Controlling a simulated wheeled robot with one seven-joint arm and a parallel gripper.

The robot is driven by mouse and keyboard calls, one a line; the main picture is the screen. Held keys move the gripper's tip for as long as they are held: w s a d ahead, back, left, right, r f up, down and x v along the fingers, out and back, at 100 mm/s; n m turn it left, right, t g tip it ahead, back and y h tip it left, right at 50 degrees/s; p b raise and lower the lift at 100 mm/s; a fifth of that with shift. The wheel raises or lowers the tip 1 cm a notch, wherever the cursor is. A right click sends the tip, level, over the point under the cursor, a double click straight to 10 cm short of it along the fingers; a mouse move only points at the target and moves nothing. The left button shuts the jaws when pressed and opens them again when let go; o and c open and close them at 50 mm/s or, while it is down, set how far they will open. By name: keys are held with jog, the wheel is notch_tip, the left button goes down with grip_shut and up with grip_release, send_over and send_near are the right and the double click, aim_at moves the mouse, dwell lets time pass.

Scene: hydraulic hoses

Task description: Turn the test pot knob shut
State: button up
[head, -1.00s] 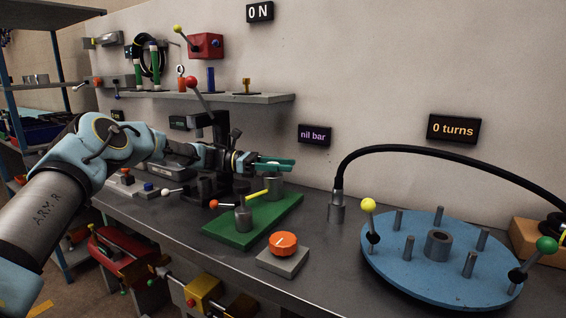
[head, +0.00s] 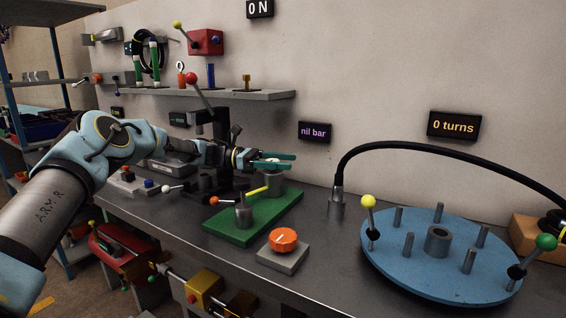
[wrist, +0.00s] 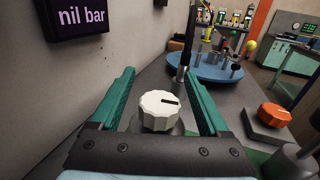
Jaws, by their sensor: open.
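A white ribbed knob (wrist: 160,110) with a dark pointer line sits on a round grey pot between my gripper's jaws in the wrist view. The pointer runs toward the right jaw. The grey pot (head: 274,184) stands at the far end of a green plate (head: 258,222) in the head view, its top largely hidden by the jaws. My gripper (head: 292,161) has teal jaws, open, one on each side of the knob. In the wrist view (wrist: 158,78) a gap shows between the knob and each jaw. A sign (head: 314,132) behind reads "nil bar".
An orange knob (head: 283,240) on a grey block stands at the bench's front edge. A grey post (head: 243,216) with a yellow lever is near the gripper. A black hose (head: 440,150) arches over a blue turntable (head: 400,270) on the right. The wall is close behind.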

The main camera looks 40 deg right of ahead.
jog(key=b+v, duration=0.1)
jog(key=v, duration=0.6)
jog(key=shift+w+a, duration=0.15)
jog(key=shift+w, duration=0.05)
